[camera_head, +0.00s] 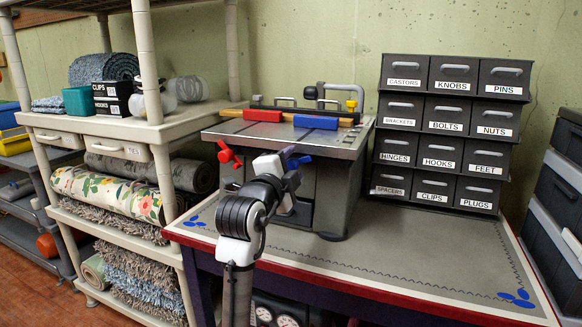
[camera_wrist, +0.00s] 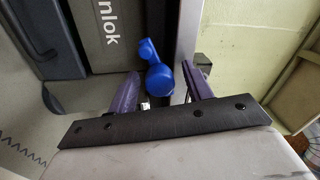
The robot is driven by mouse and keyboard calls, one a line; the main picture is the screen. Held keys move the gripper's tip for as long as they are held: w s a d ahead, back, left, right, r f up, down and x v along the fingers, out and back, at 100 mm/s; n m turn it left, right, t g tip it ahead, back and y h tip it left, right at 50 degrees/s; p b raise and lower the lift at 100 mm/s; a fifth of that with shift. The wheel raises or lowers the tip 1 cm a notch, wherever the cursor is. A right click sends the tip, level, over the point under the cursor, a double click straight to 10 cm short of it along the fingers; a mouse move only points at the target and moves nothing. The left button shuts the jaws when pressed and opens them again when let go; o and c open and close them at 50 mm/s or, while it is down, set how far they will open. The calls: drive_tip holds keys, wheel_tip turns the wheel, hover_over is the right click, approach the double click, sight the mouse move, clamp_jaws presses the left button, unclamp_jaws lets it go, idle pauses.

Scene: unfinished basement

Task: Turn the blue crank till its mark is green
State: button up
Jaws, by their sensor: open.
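The blue crank (camera_head: 301,161) is on the front of the grey machine (camera_head: 345,155) on the workbench, partly hidden by my arm in the head view. In the wrist view the blue crank (camera_wrist: 152,66) shows a round knob and an arm. My gripper (camera_head: 287,152) is at the machine's front, just left of the crank. In the wrist view my gripper (camera_wrist: 163,88) is open, its purple fingers on either side of the blue knob. I cannot tell whether they touch it. The crank's mark is not visible in either view.
A red crank (camera_head: 228,153) is on the machine's front, left of my arm. Red (camera_head: 262,115) and blue (camera_head: 316,122) blocks sit on the machine's top. Labelled drawers (camera_head: 450,135) stand right. A shelf with rugs (camera_head: 125,195) stands left. The bench (camera_head: 400,265) is clear at front right.

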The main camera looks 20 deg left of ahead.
drive_tip(key=s, duration=1.3)
drive_tip(key=shift+s+a+f+b, duration=0.3)
drive_tip(key=shift+s+f, duration=0.05)
